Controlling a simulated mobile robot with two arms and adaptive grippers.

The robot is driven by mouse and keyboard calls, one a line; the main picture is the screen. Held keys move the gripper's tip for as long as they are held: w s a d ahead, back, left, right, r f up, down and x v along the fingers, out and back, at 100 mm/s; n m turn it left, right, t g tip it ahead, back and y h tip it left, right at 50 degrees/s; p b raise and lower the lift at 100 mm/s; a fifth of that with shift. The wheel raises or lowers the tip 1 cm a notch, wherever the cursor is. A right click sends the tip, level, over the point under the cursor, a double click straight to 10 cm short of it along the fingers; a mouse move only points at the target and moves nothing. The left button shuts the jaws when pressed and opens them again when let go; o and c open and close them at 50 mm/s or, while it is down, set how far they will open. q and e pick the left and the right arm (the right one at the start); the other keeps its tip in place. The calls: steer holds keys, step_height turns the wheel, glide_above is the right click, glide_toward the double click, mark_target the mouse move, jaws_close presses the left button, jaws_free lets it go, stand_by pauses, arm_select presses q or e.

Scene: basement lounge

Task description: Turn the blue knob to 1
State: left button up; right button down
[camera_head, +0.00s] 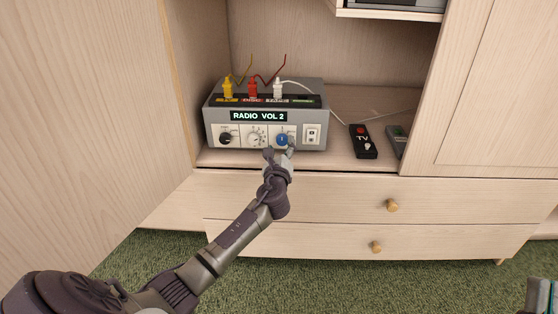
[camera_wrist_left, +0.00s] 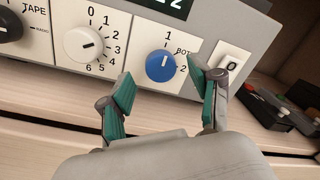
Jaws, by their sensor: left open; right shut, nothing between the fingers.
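The blue knob (camera_head: 282,140) is on the front of a grey box, right of a white dial. In the left wrist view the blue knob (camera_wrist_left: 160,67) has 1 above it, BOT to its upper right and 2 to its right. Its short white mark points upward, roughly toward 1. My left gripper (camera_head: 279,151) is open in front of the knob. In the wrist view its teal fingers (camera_wrist_left: 161,82) are spread left and right of the knob; contact cannot be told. My right gripper (camera_head: 546,296) is partly in view at the lower right edge, shut and away from the box.
The grey box (camera_head: 316,97) reads RADIO VOL 2. A black knob (camera_head: 225,138), white dial (camera_head: 256,139) and white switch (camera_head: 312,134) share its panel. A TV remote (camera_head: 363,142) lies to the right on the shelf. Drawers with brass knobs (camera_head: 392,205) are below.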

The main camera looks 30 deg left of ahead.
arm_select(q)
steer(key=v, duration=1)
steer(key=shift+s, duration=0.15)
